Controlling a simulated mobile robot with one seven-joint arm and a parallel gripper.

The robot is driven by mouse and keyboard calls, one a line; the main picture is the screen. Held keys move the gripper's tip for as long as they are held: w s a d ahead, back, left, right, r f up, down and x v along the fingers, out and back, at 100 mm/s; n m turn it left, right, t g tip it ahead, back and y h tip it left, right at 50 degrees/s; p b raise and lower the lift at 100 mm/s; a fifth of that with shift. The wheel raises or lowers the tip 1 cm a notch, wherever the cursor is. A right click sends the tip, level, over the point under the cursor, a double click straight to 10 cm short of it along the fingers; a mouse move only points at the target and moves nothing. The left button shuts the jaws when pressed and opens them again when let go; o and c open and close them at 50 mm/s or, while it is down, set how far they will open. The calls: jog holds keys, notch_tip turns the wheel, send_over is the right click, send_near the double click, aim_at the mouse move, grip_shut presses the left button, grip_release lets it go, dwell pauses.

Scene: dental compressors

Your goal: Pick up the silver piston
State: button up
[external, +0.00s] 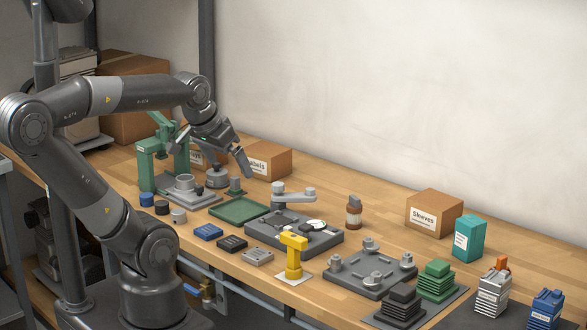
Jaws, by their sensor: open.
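The silver piston (179,215) is a small light-grey cylinder standing on the wooden bench near its front edge. It is at the right end of a short row with a dark piston (162,208) and a blue piston (147,199). My gripper (229,168) is open, above the bench to the upper right of the silver piston and apart from it. It points downward over a round grey fixture part (216,178). The far finger is partly hidden, and I see nothing held between the fingers.
A green press (148,165) stands behind the pistons, with a grey plate (185,196) at its foot. A green tray (239,210) lies to the right. Blue (208,232), black (232,243) and silver (257,255) flat parts line the front edge. A yellow stand (294,257) is farther right.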

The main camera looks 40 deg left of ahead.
jog(key=shift+c, duration=0.6)
jog(key=c, duration=0.7)
jog(key=shift+w+a, duration=0.1)
jog(key=m+g, duration=0.3)
jog(key=g, duration=0.3)
send_near(177, 211)
jog(key=f, duration=0.1)
jog(key=s+f, duration=0.1)
jog(key=f, duration=0.1)
jog(key=shift+f, duration=0.35)
jog(key=shift+w+f, duration=0.1)
jog(key=shift+f, duration=1.3)
jog(key=shift+w+f, duration=0.15)
jog(key=shift+f, duration=1.25)
